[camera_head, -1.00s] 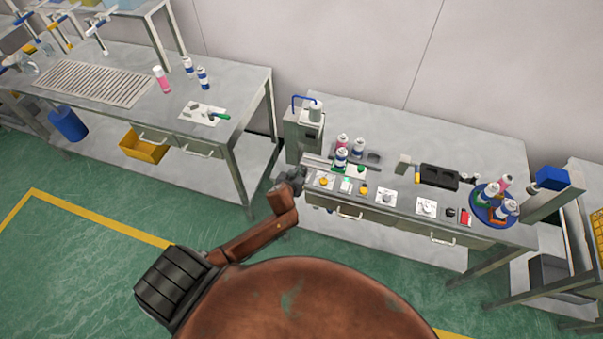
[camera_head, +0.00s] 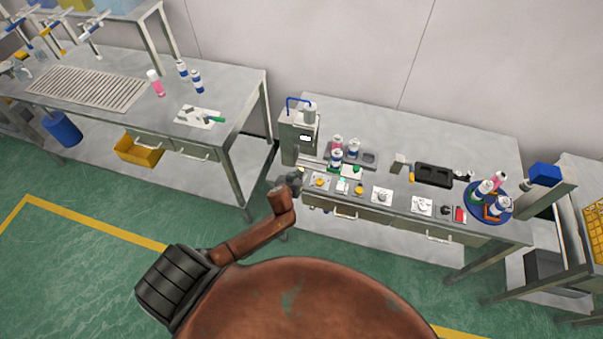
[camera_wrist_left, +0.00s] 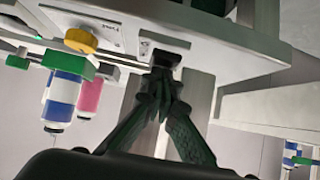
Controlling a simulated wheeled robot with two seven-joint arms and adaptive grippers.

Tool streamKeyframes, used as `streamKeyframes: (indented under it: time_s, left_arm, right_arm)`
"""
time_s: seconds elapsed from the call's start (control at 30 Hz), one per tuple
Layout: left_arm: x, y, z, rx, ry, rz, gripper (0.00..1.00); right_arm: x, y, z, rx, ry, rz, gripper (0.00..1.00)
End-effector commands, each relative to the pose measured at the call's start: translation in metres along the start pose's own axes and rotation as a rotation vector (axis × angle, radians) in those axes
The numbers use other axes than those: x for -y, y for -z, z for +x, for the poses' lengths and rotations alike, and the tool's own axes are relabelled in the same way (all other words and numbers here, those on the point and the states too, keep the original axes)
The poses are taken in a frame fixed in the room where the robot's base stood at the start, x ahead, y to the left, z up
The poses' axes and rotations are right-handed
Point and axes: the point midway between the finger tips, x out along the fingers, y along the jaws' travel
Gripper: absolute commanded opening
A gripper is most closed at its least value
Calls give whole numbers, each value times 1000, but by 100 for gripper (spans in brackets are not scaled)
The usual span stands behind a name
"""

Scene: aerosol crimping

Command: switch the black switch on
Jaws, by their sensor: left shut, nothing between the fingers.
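My left gripper (camera_head: 291,179) is at the front left corner of the right-hand bench. In the left wrist view its fingers (camera_wrist_left: 160,88) are shut, with nothing between them. Their tips are at a small black part (camera_wrist_left: 166,58) on the panel, which looks like the black switch. I cannot tell whether they touch it, or which way it is tilted. In the head view the gripper hides this spot. My right gripper is not in view.
Along the bench front are a yellow knob (camera_head: 319,182), dials (camera_head: 381,196) and a red switch (camera_head: 460,215). Cans (camera_head: 336,158) stand behind the knobs. A blue round tray (camera_head: 476,208) holds several cans at the right. The bench's back middle is clear.

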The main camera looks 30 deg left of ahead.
Motion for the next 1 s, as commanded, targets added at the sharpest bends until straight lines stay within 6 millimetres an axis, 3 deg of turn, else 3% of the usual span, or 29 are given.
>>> streamKeyframes:
  time_s: [0.03, 0.2, 1.0]
  left_arm:
    - [10, 3, -5, 21, 12, -10, 0]
    - [9, -3, -2, 16, 11, -9, 0]
    - [8, 11, 8, 15, 9, -7, 0]
  right_arm:
    - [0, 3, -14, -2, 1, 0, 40]
    - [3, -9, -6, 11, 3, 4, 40]
    - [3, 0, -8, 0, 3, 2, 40]
